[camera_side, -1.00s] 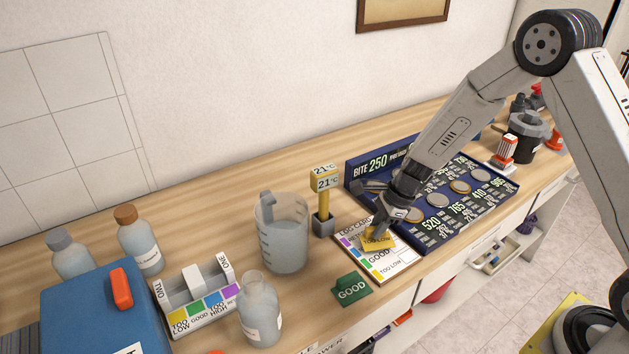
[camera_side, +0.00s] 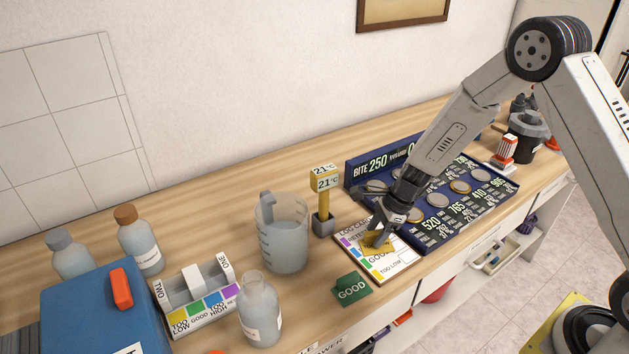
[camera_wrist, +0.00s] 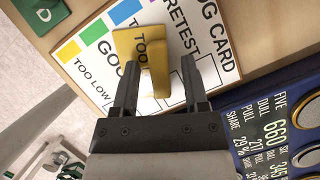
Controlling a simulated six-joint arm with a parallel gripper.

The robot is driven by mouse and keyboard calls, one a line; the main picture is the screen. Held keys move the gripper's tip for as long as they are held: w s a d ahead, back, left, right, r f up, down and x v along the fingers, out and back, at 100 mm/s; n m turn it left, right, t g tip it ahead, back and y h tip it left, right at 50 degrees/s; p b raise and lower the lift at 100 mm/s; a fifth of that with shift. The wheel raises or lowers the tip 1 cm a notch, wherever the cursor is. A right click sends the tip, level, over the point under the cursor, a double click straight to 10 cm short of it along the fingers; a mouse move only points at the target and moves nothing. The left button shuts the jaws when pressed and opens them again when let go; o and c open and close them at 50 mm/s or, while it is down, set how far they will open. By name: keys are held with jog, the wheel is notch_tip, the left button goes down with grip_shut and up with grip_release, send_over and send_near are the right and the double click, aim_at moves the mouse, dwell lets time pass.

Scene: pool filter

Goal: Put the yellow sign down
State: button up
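The yellow sign (camera_side: 377,247) lies on the white log card (camera_side: 397,263) on the counter. In the wrist view, the sign (camera_wrist: 128,42) shows the word "TOO" and a raised yellow part, and it covers some of the card's print. My gripper (camera_side: 377,238) is low over the card, right at the sign. In the wrist view, my gripper's two dark fingers (camera_wrist: 157,68) stand apart on either side of the sign's raised part, with a visible gap, so it looks open. The log card (camera_wrist: 88,62) has colored squares and "GOOD" and "TOO LOW" labels.
A green "GOOD" sign (camera_side: 352,289) lies left of the card. A yellow 21°C thermometer (camera_side: 324,200) and a jug (camera_side: 282,235) stand behind-left. A blue board (camera_side: 470,217) with round discs is close on the right. Bottles and a test block (camera_side: 200,303) stand farther left.

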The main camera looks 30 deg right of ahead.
jog(key=v, duration=1.2)
jog(key=shift+r, duration=0.15)
jog(key=shift+s, duration=0.1)
dwell(0.6)
jog(key=s+a+r+n+h, duration=0.1)
jog(key=s+n+h, duration=0.1)
jog(key=s+n, duration=0.5)
jog(key=s+a+n+t+h, duration=0.1)
jog(key=s+n, duration=0.6)
jog(key=n, duration=0.8)
jog(key=shift+a+r+h, duration=0.3)
jog(key=shift+r+h, duration=0.1)
jog(key=shift+h, duration=0.1)
jog(key=shift+s, duration=0.1)
